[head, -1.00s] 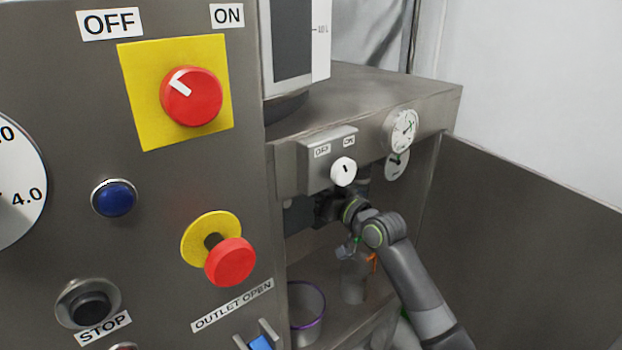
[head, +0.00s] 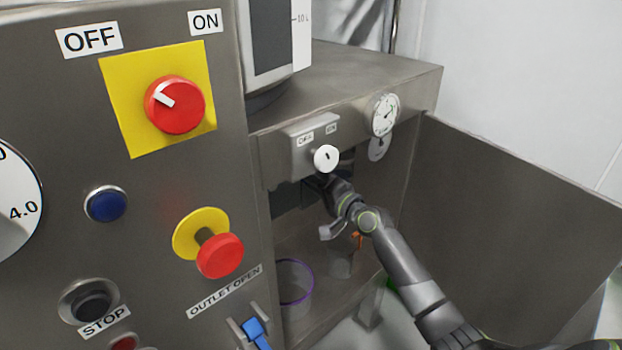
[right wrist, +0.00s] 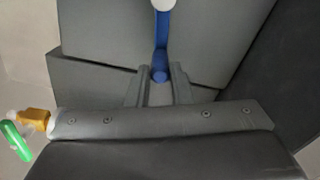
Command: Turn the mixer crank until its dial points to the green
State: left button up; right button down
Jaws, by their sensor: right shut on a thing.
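My right gripper (head: 316,188) reaches under the overhang of the grey machine, below a white knob. In the right wrist view its two fingers (right wrist: 160,76) close around the lower end of a blue crank (right wrist: 160,40), which has a white ball at its upper end. In the head view the crank is hidden in shadow behind my arm. A white round dial (head: 386,115) is on the front to the right, with a paler disc (head: 379,148) below it. Both are too small to read whether a pointer is on green. My left gripper is out of view.
A big panel on the left carries a red switch (head: 174,104), a red mushroom button (head: 220,256) and a blue lever (head: 254,332). A purple-rimmed container (head: 294,282) stands under the machine. A green-handled fitting (right wrist: 18,142) lies left in the wrist view.

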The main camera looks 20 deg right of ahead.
jog(key=shift+d+f+m, duration=0.1)
jog(key=shift+f+m, duration=0.55)
jog(key=shift+m, duration=0.25)
jog(key=shift+f, duration=0.1)
jog(key=c, duration=1.3)
grip_release()
jog(key=shift+s, duration=0.1)
jog(key=v, duration=1.7)
jog(key=shift+s, duration=0.1)
